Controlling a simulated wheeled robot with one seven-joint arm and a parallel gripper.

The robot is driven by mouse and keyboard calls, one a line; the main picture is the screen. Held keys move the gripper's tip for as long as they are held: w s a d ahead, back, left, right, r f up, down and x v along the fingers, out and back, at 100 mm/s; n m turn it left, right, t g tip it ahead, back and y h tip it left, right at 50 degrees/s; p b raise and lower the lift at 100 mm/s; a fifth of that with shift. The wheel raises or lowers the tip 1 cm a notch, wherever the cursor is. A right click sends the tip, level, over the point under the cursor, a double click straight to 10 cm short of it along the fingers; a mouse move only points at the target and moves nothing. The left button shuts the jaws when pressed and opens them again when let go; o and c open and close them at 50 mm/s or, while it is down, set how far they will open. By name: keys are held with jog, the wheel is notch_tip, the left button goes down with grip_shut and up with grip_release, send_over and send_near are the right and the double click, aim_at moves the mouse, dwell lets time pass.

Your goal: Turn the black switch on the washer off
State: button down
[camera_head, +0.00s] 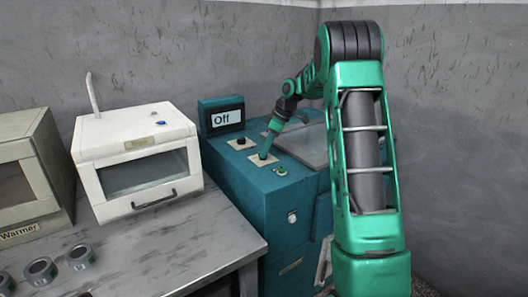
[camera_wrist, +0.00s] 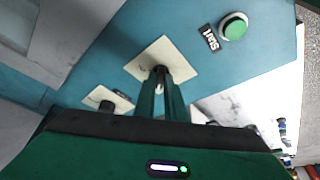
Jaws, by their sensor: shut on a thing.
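The teal washer (camera_head: 290,215) stands right of the table, and its small display (camera_head: 224,118) reads "Off". My gripper (camera_head: 264,154) points down onto a cream plate on the washer's top. In the wrist view my gripper's two fingers (camera_wrist: 161,82) are shut on a black switch (camera_wrist: 160,69) at the middle of its cream plate (camera_wrist: 145,66). The fingers hide most of the switch, so its angle cannot be read. A second black switch on another cream plate shows in the head view (camera_head: 241,141) and in the wrist view (camera_wrist: 106,105).
A green button (camera_wrist: 234,27) labelled "Start" sits near the held switch. A white oven-like box (camera_head: 135,150) and a "Warmer" box (camera_head: 35,175) stand on the grey table (camera_head: 190,245). Several metal rings (camera_head: 41,270) lie at the table's front left. Grey walls stand behind.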

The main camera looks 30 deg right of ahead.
jog(key=shift+d+n, duration=0.1)
jog(key=shift+n, duration=0.4)
jog(key=shift+w, duration=0.1)
jog(key=c, duration=1.8)
grip_release()
jog(key=shift+r, duration=0.1)
jog(key=v, duration=1)
jog(key=shift+d+r, duration=0.2)
jog(key=shift+d, duration=0.05)
